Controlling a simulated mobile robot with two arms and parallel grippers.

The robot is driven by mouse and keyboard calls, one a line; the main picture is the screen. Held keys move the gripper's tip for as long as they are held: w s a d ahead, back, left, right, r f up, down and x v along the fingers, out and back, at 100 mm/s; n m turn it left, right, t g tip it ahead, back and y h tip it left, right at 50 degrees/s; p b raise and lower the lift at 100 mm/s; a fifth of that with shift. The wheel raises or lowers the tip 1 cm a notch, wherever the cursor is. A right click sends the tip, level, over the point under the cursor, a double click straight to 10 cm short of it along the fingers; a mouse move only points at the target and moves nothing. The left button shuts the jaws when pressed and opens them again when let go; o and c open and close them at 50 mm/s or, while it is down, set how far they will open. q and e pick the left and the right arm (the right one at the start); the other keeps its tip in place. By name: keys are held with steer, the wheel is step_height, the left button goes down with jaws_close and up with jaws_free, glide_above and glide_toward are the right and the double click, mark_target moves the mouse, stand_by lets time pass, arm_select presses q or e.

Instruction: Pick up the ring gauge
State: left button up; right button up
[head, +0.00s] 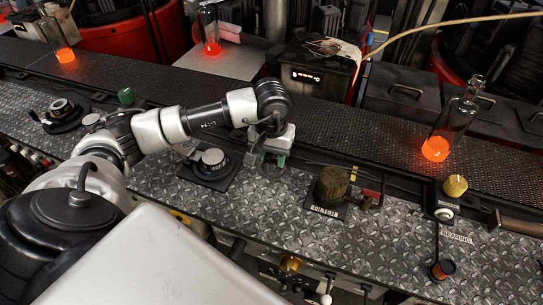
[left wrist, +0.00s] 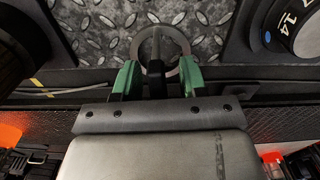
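The ring gauge (left wrist: 183,46) is a grey metal ring lying on the diamond-plate bench top, with a dark bar across its middle in the left wrist view. My left gripper (left wrist: 158,66) is open, with one green finger on each side of the ring's near part and a gap around the dark bar. I cannot tell whether the fingers touch the ring or stay above it. In the head view my left gripper (head: 271,158) points down at the bench, and the ring is mostly hidden beneath it. My right gripper is not in view.
A dial (head: 212,161) marked 14 in the wrist view stands left of the gripper. A round brown brush-like piece (head: 332,184) labelled FILTER stands to the right. A dark conveyor strip (head: 335,134) runs behind, with a glowing bottle (head: 436,147) on it.

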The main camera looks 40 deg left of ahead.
arm_select(q)
jaws_close()
